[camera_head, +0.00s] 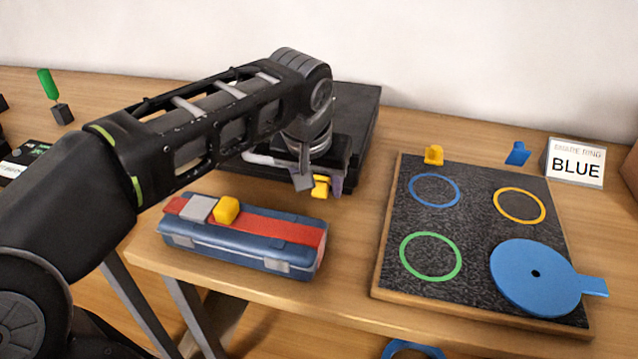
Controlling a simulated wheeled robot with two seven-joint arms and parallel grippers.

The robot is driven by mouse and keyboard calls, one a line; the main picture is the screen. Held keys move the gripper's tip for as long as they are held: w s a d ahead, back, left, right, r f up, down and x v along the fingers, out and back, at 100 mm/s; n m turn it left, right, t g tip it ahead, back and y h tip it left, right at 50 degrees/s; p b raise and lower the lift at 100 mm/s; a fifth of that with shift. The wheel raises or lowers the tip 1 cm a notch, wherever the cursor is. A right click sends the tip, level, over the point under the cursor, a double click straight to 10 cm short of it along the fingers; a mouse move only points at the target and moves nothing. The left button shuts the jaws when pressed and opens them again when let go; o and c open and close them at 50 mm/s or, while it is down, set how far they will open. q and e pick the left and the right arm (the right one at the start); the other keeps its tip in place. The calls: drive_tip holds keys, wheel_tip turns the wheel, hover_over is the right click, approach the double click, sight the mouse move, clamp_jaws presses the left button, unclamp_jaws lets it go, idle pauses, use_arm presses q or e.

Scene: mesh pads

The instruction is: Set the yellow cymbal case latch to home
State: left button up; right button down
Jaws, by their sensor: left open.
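A yellow latch-like piece (321,187) shows at the front edge of a flat black case (361,110). My left gripper (320,181) comes down over it from above, with its jaws apart and one finger on each side of the yellow piece. I cannot tell whether the fingers touch it. The arm hides much of the case and the upper part of the latch. A second yellow piece (434,155) stands behind the dark board, away from the gripper. My right gripper is out of view.
A blue box (240,250) with a red strip and a yellow block (227,210) lies in front of the gripper. A dark board (475,230) with coloured rings and a blue disc (536,277) lies right. A sign (576,164) reads BLUE; a blue piece (517,153) stands beside it.

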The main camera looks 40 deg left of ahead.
use_arm(q)
clamp_jaws()
idle(0.6)
